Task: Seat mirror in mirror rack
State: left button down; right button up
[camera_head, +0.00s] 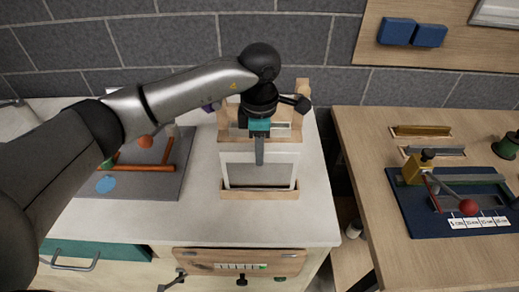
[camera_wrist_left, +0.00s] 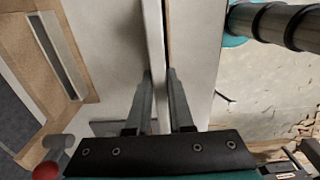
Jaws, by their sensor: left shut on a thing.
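The mirror (camera_head: 262,174), a pale-framed rectangular panel, stands at the middle of the white counter in the head view. Its lower edge is at the front wooden ledge of the mirror rack (camera_head: 259,194); I cannot tell whether it rests in the rack or hovers just above. The rack's wooden posts (camera_head: 302,90) rise behind it. My left gripper (camera_head: 259,160) reaches down over the mirror's top edge and is shut on it. In the left wrist view the fingers (camera_wrist_left: 160,88) clasp the thin panel (camera_wrist_left: 154,45) from both sides. My right gripper is not visible.
A grey board (camera_head: 140,185) with orange bars lies left on the counter (camera_head: 200,222). A wooden table (camera_head: 355,160) stands right, past a gap, with a dark blue board (camera_head: 405,205) carrying small parts. A brick wall (camera_head: 180,40) closes the back. The counter's front strip is clear.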

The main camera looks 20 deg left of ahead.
pick_arm(q)
jog(key=c, duration=1.3)
grip_release()
jog(key=shift+f, duration=0.2)
jog(key=o, duration=0.5)
jog(key=shift+r, duration=0.2)
notch_tip(320, 180, up, 12)
jog(key=shift+s, duration=0.1)
